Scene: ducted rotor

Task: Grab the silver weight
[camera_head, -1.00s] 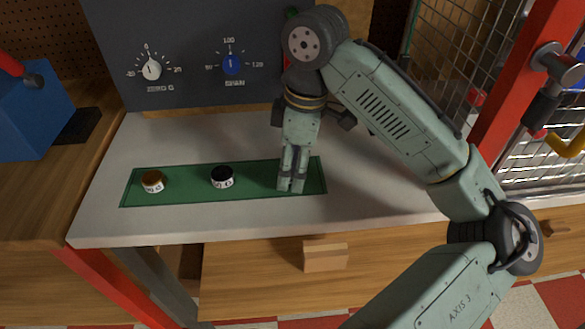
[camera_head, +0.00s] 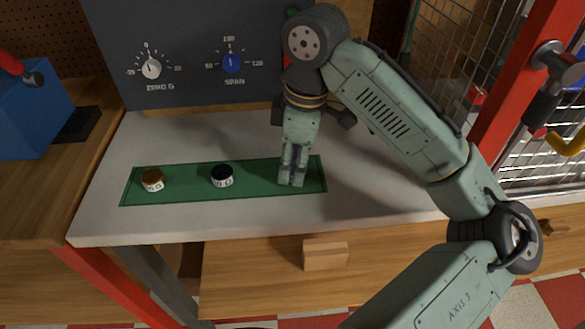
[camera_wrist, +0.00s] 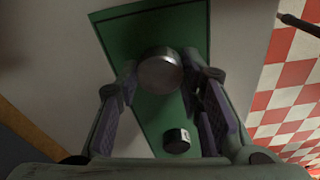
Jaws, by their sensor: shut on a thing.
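The silver weight (camera_wrist: 160,74) is a round metal disc seen in the wrist view. It sits between the two fingertips of my gripper (camera_wrist: 163,78), which is shut on it. In the head view my gripper (camera_head: 291,183) points down at the right end of the green mat and its fingers hide the silver weight. I cannot tell whether the weight touches the mat.
The green mat (camera_head: 190,183) lies on a pale bench (camera_head: 190,226). A black-topped weight (camera_head: 222,176) stands mid-mat and a brass-topped weight (camera_head: 152,180) near its left end. A dark panel with two knobs (camera_head: 175,40) stands behind. A wire cage (camera_head: 520,130) is at right.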

